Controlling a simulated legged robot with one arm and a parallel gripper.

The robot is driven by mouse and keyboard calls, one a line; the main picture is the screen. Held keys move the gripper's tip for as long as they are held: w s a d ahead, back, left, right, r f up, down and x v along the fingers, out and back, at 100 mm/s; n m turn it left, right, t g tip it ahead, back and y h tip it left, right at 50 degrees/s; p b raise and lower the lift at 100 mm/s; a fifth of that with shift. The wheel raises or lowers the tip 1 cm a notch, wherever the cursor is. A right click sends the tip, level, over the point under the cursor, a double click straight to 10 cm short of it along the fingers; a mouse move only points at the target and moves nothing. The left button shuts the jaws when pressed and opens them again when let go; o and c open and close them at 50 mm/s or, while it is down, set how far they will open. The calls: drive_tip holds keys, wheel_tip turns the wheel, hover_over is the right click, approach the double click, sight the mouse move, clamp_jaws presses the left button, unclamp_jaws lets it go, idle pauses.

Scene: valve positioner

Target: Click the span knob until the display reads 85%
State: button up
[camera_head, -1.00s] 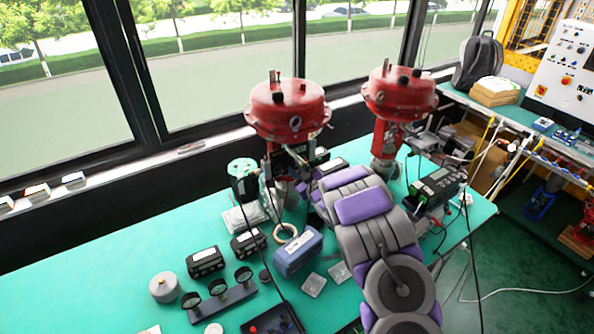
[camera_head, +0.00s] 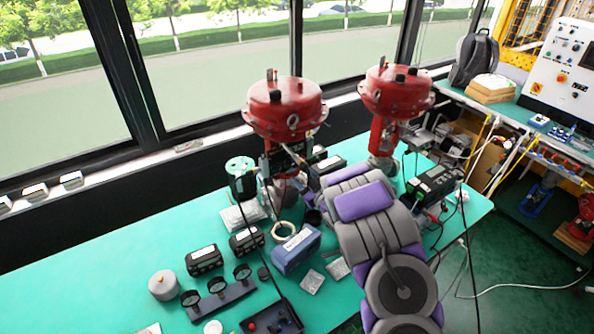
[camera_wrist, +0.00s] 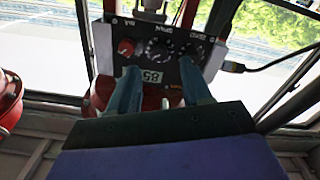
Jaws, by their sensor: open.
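The positioner panel (camera_wrist: 172,35) fills the upper middle of the wrist view, upside down. It carries a red knob (camera_wrist: 126,47) at left, a dark knob (camera_wrist: 157,50) with a label that looks like SPAN in the middle, and another dark knob (camera_wrist: 192,52) labelled ZERO at right. The display (camera_wrist: 152,77) shows small inverted digits that look like 85. My gripper (camera_wrist: 160,66) is open, its two blue-grey fingers apart on either side of the display. Their tips are close to the knob row; contact cannot be told. In the head view my arm hides the gripper.
Two red valve actuators (camera_head: 285,108) and (camera_head: 396,92) stand by the window. The green bench (camera_head: 110,240) holds a blue box (camera_head: 297,248), gauges (camera_head: 217,285) and black modules (camera_head: 204,260). A black cable (camera_wrist: 270,62) runs from the panel's right side.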

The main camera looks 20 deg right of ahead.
drive_tip(key=s+d, duration=0.2)
drive_tip(key=s, duration=0.9)
drive_tip(key=shift+s+d+p, duration=0.15)
drive_tip(key=shift+s+p, duration=0.1)
drive_tip(key=shift+p, duration=0.1)
drive_tip(key=shift+w, duration=0.1)
drive_tip(key=s+d+r+m+g+h+b, duration=0.1)
drive_tip(key=s+d+r+m+g+h, duration=0.3)
drive_tip(key=s+r+m+g+h, duration=0.25)
drive_tip(key=s+a+r+g+y, duration=0.1)
drive_tip(key=s+a+g, duration=0.3)
drive_tip(key=s+a, duration=0.3)
drive_tip(key=s+a+r+g+y+b, duration=0.1)
drive_tip(key=s+a+g, duration=0.3)
drive_tip(key=s, duration=1.2)
drive_tip(key=s+a+r+g+y, duration=0.1)
drive_tip(key=s+a+r+g, duration=0.2)
drive_tip(key=s+a, duration=0.8)
drive_tip(key=shift+s+a+r+g, duration=0.2)
drive_tip(key=shift+s+g, duration=0.1)
drive_tip(key=shift+g, duration=0.65)
